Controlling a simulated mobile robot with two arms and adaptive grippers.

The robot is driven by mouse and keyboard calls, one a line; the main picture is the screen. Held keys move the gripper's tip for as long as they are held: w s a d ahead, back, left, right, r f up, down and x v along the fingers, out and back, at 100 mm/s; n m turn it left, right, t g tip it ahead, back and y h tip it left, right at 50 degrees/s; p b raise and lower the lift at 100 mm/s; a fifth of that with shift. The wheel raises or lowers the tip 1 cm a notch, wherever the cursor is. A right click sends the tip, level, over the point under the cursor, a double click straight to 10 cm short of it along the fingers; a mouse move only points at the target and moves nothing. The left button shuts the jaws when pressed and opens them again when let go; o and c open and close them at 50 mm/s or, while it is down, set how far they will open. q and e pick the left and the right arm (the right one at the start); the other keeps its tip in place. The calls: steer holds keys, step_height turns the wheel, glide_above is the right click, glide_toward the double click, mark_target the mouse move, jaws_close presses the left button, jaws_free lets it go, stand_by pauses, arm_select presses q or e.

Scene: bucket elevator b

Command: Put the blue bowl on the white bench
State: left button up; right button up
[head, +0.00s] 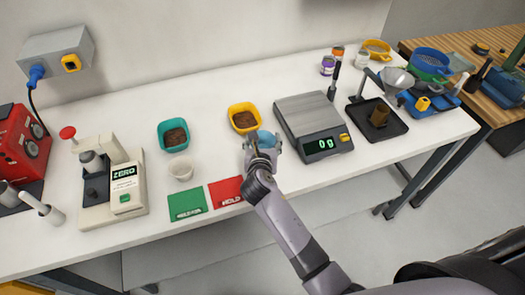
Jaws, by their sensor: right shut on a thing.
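The blue bowl (267,137) shows in the head view behind my right gripper (262,149), which is shut on it. Most of the bowl is hidden by the gripper. I cannot tell whether the bowl touches the white bench (225,88) or is held just above it. The bowl is in front of the yellow bowl (236,109) and left of the grey scale. My left gripper is not in view.
A teal bowl (163,127), a small white cup (180,168), green mat (187,204) and red mat (224,192) lie left of my gripper. The scale (300,108), reading 0 g, stands right. A grinder (101,205) is far left. The bench's back middle is clear.

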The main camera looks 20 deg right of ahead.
step_height(320, 180, down, 5)
steer(key=shift+r, duration=0.2)
steer(key=shift+b, duration=0.3)
steer(key=shift+f, duration=0.1)
steer(key=o, duration=1.2)
steer(key=shift+s+r, duration=0.15)
steer(key=shift+r, duration=0.1)
steer(key=v, duration=1.1)
steer(key=shift+s+a+r+b, duration=0.1)
steer(key=shift+s+a+b, duration=0.05)
steer(key=shift+s+b, duration=0.2)
